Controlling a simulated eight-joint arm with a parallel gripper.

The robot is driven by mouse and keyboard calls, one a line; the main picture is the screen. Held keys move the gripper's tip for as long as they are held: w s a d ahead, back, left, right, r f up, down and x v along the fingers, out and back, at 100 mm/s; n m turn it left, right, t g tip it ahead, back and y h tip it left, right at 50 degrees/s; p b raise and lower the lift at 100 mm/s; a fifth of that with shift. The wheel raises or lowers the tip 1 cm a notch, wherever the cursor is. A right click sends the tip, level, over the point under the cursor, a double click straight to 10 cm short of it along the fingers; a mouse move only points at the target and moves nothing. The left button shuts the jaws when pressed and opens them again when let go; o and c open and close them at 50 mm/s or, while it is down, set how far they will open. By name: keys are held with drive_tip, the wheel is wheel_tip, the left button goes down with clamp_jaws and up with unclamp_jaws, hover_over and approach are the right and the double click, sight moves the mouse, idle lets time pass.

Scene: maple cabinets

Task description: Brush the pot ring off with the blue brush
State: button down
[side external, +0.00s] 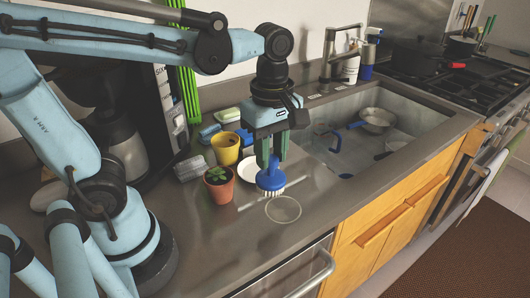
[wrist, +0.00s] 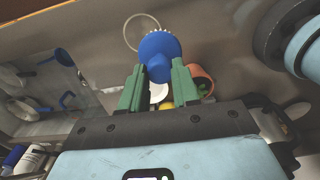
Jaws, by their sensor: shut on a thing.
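My gripper (side external: 270,161) points down over the counter and is shut on the blue brush (side external: 271,181). The brush has a round blue body with pale bristles facing down. In the wrist view the blue brush (wrist: 160,56) sits between the green fingers of my gripper (wrist: 159,82). The pot ring (side external: 283,209) is a pale round mark on the grey counter, just in front of the brush and slightly right of it. In the wrist view the ring (wrist: 142,32) shows partly behind the brush. The bristles look close to the counter; I cannot tell whether they touch it.
A terracotta pot with a plant (side external: 218,184), a yellow pot (side external: 225,148) and a white plate (side external: 247,171) stand left of and behind the brush. The sink (side external: 400,112) with pans is to the right. The counter's front edge lies beyond the ring.

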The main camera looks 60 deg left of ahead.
sight(271, 175)
drive_tip(key=shift+f, duration=0.15)
drive_tip(key=shift+f, duration=3.4)
drive_tip(key=shift+f, duration=1)
drive_tip(key=shift+w, duration=0.1)
drive_tip(key=shift+w+r, duration=0.1)
drive_tip(key=shift+w, duration=3.6)
drive_tip(key=shift+s+f, duration=0.15)
drive_tip(key=shift+s, duration=0.9)
drive_tip(key=shift+s+f, duration=0.1)
drive_tip(key=shift+s, duration=0.95)
drive_tip(key=shift+s+r, duration=0.15)
drive_tip(key=shift+s, duration=1.6)
